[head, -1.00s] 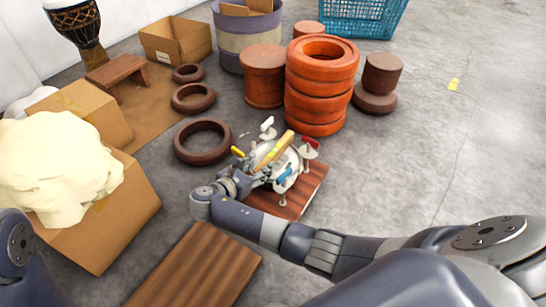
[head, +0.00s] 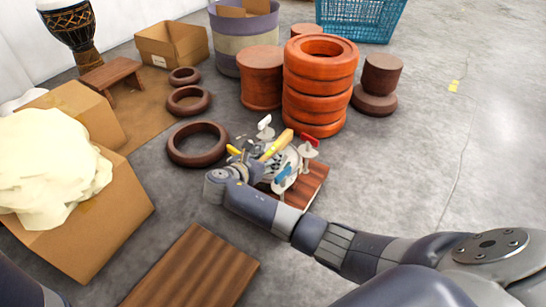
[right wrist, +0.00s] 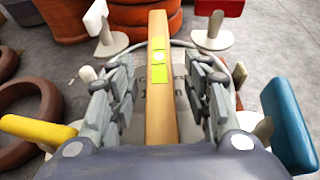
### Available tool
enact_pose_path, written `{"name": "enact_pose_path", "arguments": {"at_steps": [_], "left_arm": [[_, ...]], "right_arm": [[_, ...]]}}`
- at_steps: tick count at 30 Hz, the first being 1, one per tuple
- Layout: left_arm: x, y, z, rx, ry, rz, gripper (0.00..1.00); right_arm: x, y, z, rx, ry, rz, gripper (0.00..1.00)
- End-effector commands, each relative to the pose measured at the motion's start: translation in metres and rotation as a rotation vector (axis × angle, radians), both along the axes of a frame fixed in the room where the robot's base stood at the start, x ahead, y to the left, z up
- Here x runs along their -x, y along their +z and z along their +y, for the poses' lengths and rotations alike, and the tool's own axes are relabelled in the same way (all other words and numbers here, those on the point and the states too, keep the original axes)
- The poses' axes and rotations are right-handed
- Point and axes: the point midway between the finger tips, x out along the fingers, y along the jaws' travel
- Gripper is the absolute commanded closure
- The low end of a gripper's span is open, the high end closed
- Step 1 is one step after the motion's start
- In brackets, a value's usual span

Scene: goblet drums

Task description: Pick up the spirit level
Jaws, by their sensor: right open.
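The spirit level (head: 276,145) is a narrow yellow-tan bar, standing out above a cluster of objects on a reddish wooden board (head: 305,190). In the right wrist view the spirit level (right wrist: 158,75), with bright yellow-green vials, runs lengthwise between the fingers of my right gripper (right wrist: 160,95). The fingers are apart on both sides of it, with visible gaps. The near end of the bar is hidden by the gripper body. In the head view my right gripper (head: 256,165) is partly hidden among the objects. My left gripper is not in view.
Close around my right gripper are yellow (right wrist: 38,130), blue (right wrist: 290,122), white (right wrist: 96,17) and red (right wrist: 220,6) pieces. A stack of orange rings (head: 320,85) stands behind. Brown rings (head: 197,143) and cardboard boxes lie left. The floor at right is clear.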

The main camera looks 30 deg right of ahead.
Motion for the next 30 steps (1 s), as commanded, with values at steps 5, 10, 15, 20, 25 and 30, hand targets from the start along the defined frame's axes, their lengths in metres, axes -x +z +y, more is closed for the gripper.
{"name": "enact_pose_path", "arguments": {"at_steps": [5, 10, 15, 20, 25, 30], "left_arm": [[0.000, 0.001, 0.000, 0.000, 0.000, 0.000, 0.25], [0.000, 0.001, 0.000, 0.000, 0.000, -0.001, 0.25], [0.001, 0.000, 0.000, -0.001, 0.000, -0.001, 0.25], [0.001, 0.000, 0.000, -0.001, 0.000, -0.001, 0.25], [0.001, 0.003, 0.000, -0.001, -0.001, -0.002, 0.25], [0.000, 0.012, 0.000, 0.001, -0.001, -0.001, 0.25]], "right_arm": [[0.000, 0.001, 0.000, 0.000, 0.000, 0.000, 0.55], [0.000, 0.001, 0.000, 0.000, 0.000, 0.000, 0.84], [0.000, 0.000, 0.000, 0.000, 0.000, 0.000, 1.00], [0.000, 0.001, 0.000, 0.000, 0.000, -0.001, 1.00], [0.000, 0.003, 0.000, 0.000, 0.000, -0.001, 1.00], [0.000, 0.015, 0.000, 0.000, 0.000, -0.001, 1.00]]}}
